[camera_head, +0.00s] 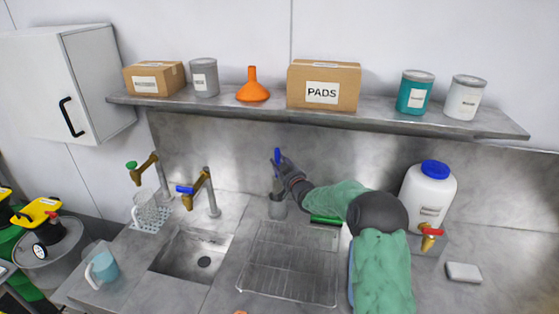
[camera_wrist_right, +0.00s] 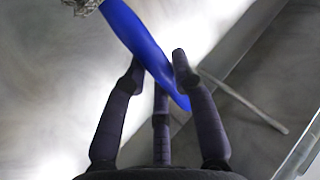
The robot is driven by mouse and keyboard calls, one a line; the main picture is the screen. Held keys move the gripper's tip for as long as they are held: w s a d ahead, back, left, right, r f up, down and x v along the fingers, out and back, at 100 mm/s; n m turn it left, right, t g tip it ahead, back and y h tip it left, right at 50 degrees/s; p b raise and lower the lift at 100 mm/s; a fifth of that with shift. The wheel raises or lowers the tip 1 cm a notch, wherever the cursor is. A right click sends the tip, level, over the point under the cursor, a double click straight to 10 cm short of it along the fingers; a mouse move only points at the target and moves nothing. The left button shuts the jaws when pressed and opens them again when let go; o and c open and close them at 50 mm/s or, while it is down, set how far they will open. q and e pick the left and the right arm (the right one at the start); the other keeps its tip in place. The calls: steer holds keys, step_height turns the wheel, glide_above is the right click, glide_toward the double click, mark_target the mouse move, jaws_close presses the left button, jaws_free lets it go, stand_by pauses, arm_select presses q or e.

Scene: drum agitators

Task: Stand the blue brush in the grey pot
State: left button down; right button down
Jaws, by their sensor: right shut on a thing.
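My right gripper (camera_head: 280,170) is shut on the blue brush (camera_head: 277,155), in front of the back wall and just above the grey pot (camera_head: 277,208). In the right wrist view the blue handle (camera_wrist_right: 138,38) runs slantwise between the dark fingers (camera_wrist_right: 160,75), and a bristly end (camera_wrist_right: 83,5) shows at the top left. The grey pot stands on the counter behind the wire rack. The fingers partly hide the brush in the head view, and I cannot tell whether its lower end is inside the pot. My left gripper is not in view.
A wire rack (camera_head: 290,265) lies right of the sink (camera_head: 195,255), with a green object (camera_head: 326,219) near its back edge. Brass taps (camera_head: 197,190) stand at the left. A white jug (camera_head: 428,195) stands at the right. A loaded shelf (camera_head: 230,106) hangs above.

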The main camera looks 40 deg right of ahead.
steer(key=shift+f+b, duration=3.2)
steer(key=shift+f, duration=0.45)
steer(key=c, duration=0.9)
jaws_free()
steer(key=v, duration=1.2)
